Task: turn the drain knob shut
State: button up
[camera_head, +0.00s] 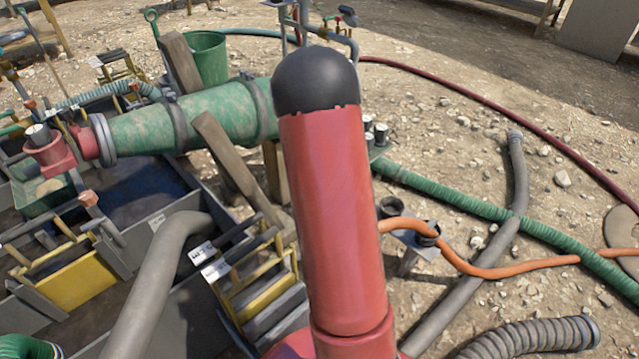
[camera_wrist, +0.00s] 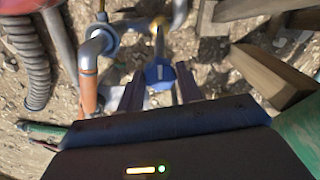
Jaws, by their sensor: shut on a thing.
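In the wrist view a blue knob (camera_wrist: 159,74) with a pale mark on its face sits between the two dark fingers of my gripper (camera_wrist: 158,84). My gripper is shut on the knob. A metal stem with a yellowish part shows just beyond the knob. The knob's exact turn angle is hard to read. In the head view my own red arm link with a black cap fills the middle and hides my gripper and the knob.
Beside the knob in the wrist view are a grey pipe elbow (camera_wrist: 97,45), wooden beams (camera_wrist: 265,75) and a ribbed hose (camera_wrist: 27,50). The head view shows a large green cylinder (camera_head: 200,115), a green bucket (camera_head: 208,58) and an orange hose (camera_head: 500,272). Stony ground lies right.

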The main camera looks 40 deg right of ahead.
jog(key=o, duration=1)
jog(key=shift+r+p, duration=0.5)
jog(key=shift+r, duration=3.45)
